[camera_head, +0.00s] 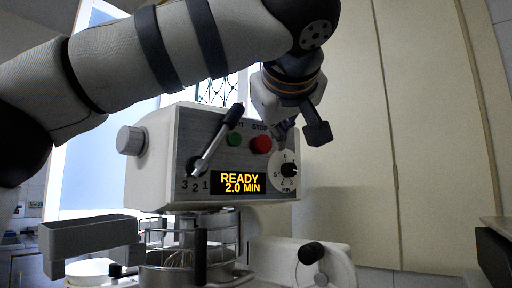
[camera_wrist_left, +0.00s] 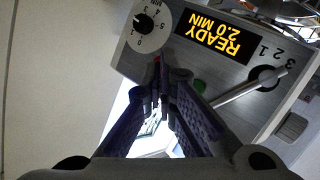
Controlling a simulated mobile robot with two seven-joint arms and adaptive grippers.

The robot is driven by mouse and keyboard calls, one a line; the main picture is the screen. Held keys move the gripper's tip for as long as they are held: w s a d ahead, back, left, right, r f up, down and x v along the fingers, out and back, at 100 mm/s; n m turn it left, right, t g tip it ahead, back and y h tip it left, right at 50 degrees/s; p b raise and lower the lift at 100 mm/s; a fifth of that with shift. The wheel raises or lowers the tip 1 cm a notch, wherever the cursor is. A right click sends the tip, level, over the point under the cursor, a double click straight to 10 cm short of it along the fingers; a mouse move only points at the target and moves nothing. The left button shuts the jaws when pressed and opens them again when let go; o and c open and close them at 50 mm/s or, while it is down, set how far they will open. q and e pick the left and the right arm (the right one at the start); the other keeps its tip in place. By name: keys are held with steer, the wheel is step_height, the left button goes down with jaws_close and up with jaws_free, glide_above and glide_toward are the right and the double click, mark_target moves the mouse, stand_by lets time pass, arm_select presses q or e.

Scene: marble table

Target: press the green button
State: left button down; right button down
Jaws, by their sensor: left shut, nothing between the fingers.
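The green button (camera_head: 234,139) is on the front of a grey mixer machine (camera_head: 160,150), under the word START, partly covered by the lever. It shows as a small green disc in the left wrist view (camera_wrist_left: 199,86), beside a finger. The red STOP button (camera_head: 261,144) is to its right; only a sliver of red shows in the wrist view (camera_wrist_left: 157,60). My left gripper (camera_head: 280,131) is shut and empty, close to the panel, right of the red button in the head view. Contact cannot be told. In the wrist view its purple-grey fingers (camera_wrist_left: 158,88) point at the panel. My right gripper is out of view.
A lever (camera_head: 217,140) with a black knob sticks out before the panel. The display (camera_head: 239,183) reads READY 2.0 MIN. A minute dial (camera_head: 287,170) is right of it. A bowl (camera_head: 180,275) with a wire guard is below. A pale cupboard (camera_head: 420,150) stands behind.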

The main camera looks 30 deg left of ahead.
mark_target(236, 139)
arm_select(q)
steer(key=a, duration=0.2)
steer(key=w+a, duration=0.1)
steer(key=a, duration=0.2)
steer(key=w+a, duration=0.1)
steer(key=a, duration=0.2)
steer(key=shift+w+r, duration=0.1)
steer(key=shift+w, duration=0.15)
steer(key=shift+a, duration=0.15)
stand_by(1.4)
steer(key=shift+w+a, duration=0.2)
steer(key=shift+a, duration=0.05)
steer(key=shift+w+a, duration=0.15)
steer(key=shift+a, duration=0.25)
stand_by(0.6)
steer(key=shift+d, duration=0.1)
steer(key=shift+s+d, duration=0.35)
steer(key=shift+d, duration=0.35)
